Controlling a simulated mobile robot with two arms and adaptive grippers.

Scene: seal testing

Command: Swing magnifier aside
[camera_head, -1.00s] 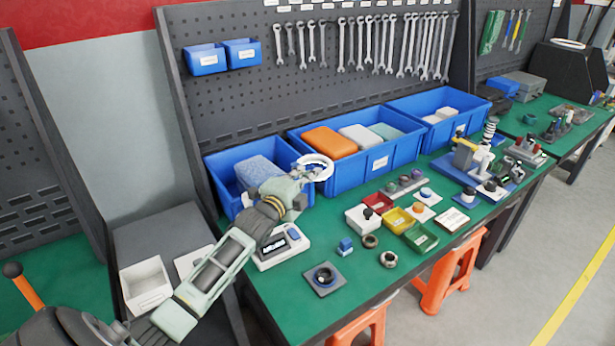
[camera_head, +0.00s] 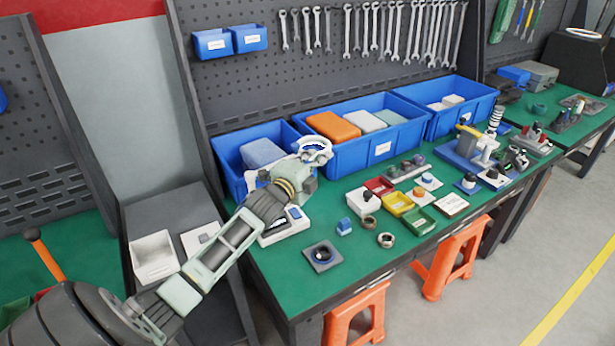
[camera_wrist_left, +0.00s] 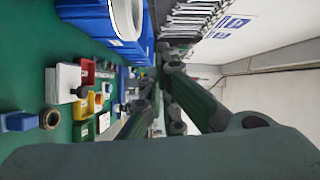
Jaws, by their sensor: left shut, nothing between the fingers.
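The magnifier (camera_head: 316,145) is a white ring with a lens, raised in front of the gap between the left and middle blue bins in the head view. Its stand is mostly hidden behind my arm. My left gripper (camera_head: 310,168) is shut and empty, just below and against or very near the ring; I cannot tell whether it touches. In the left wrist view the white ring (camera_wrist_left: 128,18) shows at the top left, beside the dark fingers (camera_wrist_left: 165,75). My right gripper is not in view.
Blue bins (camera_head: 384,150) line the back of the green bench (camera_head: 285,278). A white device (camera_head: 287,228) with a display sits under my left forearm. Small red, yellow and green trays (camera_head: 420,222) and loose rings (camera_head: 386,240) stand to the right. The front left bench surface is mostly clear.

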